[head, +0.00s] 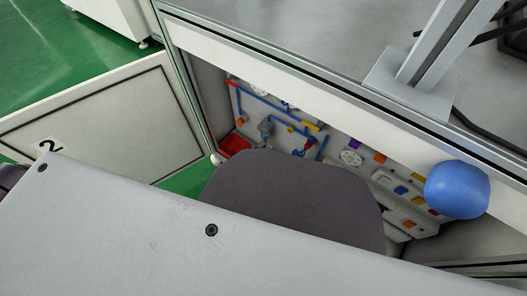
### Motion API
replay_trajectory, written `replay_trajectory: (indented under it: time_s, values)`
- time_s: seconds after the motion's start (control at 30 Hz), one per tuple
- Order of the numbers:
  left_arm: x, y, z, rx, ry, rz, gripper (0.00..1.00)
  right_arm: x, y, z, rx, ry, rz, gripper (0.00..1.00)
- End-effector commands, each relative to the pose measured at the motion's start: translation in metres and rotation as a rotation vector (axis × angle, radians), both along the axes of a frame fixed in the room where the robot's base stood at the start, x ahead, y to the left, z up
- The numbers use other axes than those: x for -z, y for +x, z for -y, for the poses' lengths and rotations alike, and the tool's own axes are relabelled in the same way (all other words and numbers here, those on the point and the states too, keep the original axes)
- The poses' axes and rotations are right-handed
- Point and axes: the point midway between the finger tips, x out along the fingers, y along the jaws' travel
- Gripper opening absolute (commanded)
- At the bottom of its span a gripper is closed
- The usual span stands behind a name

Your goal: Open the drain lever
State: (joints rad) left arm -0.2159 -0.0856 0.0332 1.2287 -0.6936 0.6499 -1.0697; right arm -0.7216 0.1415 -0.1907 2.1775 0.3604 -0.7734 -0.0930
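A panel with blue pipes (262,103) and small coloured fittings shows inside an open cabinet bay. A small red handle-like part (308,146) sits by a blue pipe, and a yellow bar (311,126) is just above it. A grey fitting (265,127) sits on the pipes to the left. No label is readable, so I cannot tell which part is the drain lever. A dark part at the left edge, beyond the large pale cover, may belong to my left arm. No gripper fingers show clearly, and the panel's lower middle is hidden.
A red tray (235,146) lies at the bay's lower left. The cabinet frame and worktop (330,40) run above. A blue rounded body (457,190) blocks the bay's right side.

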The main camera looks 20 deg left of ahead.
Motion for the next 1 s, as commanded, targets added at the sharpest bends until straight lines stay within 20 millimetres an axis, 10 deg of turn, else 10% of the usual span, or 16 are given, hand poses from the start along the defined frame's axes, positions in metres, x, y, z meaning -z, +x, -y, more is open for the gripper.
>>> replay_trajectory:
  time_s: [0.4, 1.0]
  values:
    - [0.0001, -0.0004, 0.0001, 0.0, 0.0, 0.0, 0.0, -0.0031, 0.0009, -0.0003, -0.002, 0.0, 0.004, 0.4]
    - [-0.0042, -0.0005, 0.0005, 0.001, -0.1, -0.038, 0.0, -0.0068, -0.0034, 0.0024, -0.002, -0.017, -0.017, 0.4]
